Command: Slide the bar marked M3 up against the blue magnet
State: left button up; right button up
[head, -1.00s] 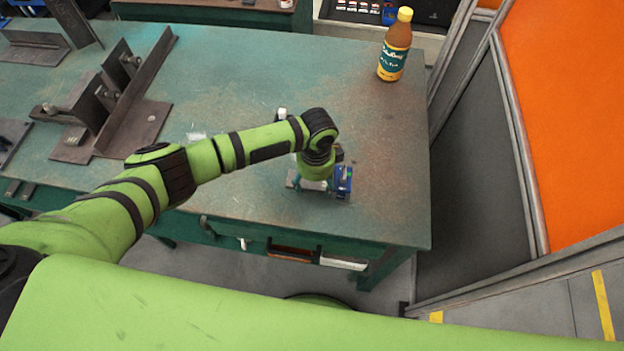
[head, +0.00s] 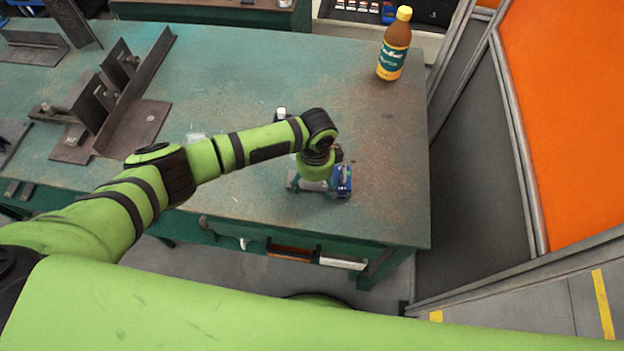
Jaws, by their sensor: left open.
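My left arm reaches over the near right part of the green table (head: 230,90). Its left gripper (head: 313,186) points down close to the tabletop and is open. A blue block (head: 343,182), which looks like the blue magnet, sits on the table just right of the gripper. Whether they touch is hard to tell. I cannot pick out a bar marked M3 or read any marking; the wrist hides much of the area under it. My right gripper is not in view.
A brown bottle with a yellow cap (head: 393,45) stands at the far right of the table. Dark steel angle fixtures (head: 120,95) occupy the left. A small pale object (head: 281,113) lies just behind the forearm.

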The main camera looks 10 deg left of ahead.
pick_arm(q)
jog(key=shift+s+d+r, duration=0.1)
jog(key=shift+s+d, duration=0.1)
jog(key=shift+d, duration=0.55)
jog(key=shift+w+r, duration=0.1)
jog(key=shift+r, duration=0.1)
notch_tip(320, 180, up, 12)
jog(key=a, duration=0.1)
jog(key=shift+a+f, duration=0.2)
jog(key=shift+f, duration=0.05)
jog(key=shift+w, duration=0.1)
